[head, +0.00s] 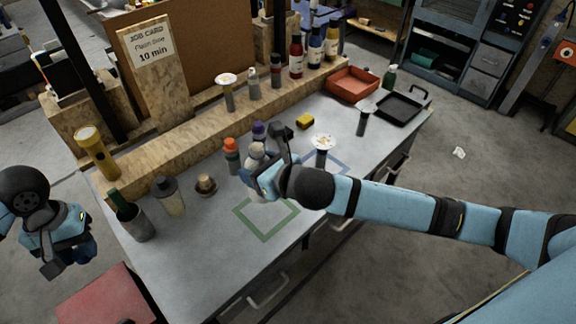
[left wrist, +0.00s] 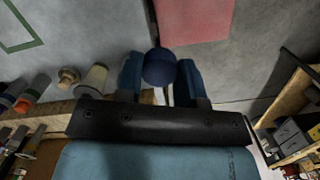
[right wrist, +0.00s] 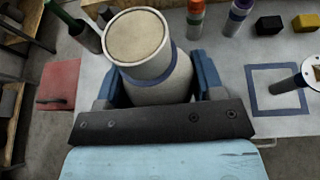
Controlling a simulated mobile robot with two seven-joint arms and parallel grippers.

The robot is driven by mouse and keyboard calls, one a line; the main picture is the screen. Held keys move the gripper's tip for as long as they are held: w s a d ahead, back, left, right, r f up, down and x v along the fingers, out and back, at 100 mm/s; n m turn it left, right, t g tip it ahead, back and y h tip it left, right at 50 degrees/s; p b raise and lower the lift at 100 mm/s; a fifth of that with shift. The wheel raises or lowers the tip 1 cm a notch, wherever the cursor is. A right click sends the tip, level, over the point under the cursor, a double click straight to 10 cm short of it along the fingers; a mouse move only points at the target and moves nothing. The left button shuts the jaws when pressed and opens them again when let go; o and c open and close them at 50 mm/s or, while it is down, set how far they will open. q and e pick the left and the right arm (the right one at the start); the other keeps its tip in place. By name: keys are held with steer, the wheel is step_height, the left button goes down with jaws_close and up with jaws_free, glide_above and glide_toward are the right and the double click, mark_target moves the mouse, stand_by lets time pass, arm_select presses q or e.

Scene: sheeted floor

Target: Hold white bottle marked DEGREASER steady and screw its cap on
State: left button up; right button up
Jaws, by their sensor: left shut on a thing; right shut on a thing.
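The white bottle (right wrist: 155,65) is upright in my right gripper (right wrist: 160,88), its round tan top facing the wrist camera and a blue band around its body. No DEGREASER marking is legible. In the head view the bottle (head: 257,157) is partly hidden behind my right gripper (head: 266,178), over the table near the green square outline (head: 266,222). My left gripper (left wrist: 160,80) is shut on a dark blue rounded cap (left wrist: 160,66). In the head view my left gripper (head: 66,258) is off the table's left edge, well apart from the bottle, and the cap cannot be made out.
On the table (head: 200,270) stand a grey cup (head: 139,224) with a green-topped item, a jar (head: 168,197), a brass knob (head: 206,185) and an orange-capped bottle (head: 232,155). A red tray (head: 352,84) and black tray (head: 400,107) lie at the far right. The front-left table area is clear.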

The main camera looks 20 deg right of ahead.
steer(key=w+a+n+g+y, duration=0.2)
steer(key=w+a+n+y, duration=0.1)
steer(key=a, duration=0.4)
steer(key=shift+a+r+y, duration=0.3)
steer(key=shift+w, duration=0.1)
arm_select(q)
steer(key=w+d+r+n, duration=0.2)
steer(key=d+r+n, duration=0.3)
steer(key=d, duration=0.5)
steer(key=w+d+r+n+h, duration=0.1)
steer(key=w+d+r+n, duration=0.2)
steer(key=d, duration=0.7)
steer(key=w+d+r+n+t, duration=0.1)
steer(key=w+d+r+n, duration=0.1)
steer(key=d+r+n, duration=0.4)
steer(key=d+r, duration=0.2)
steer(key=d, duration=0.2)
steer(key=shift+w+d+n, duration=0.2)
steer(key=shift+w+n, duration=0.15)
steer(key=shift+n, duration=0.05)
steer(key=shift+f, duration=1.9)
steer(key=shift+f, duration=0.85)
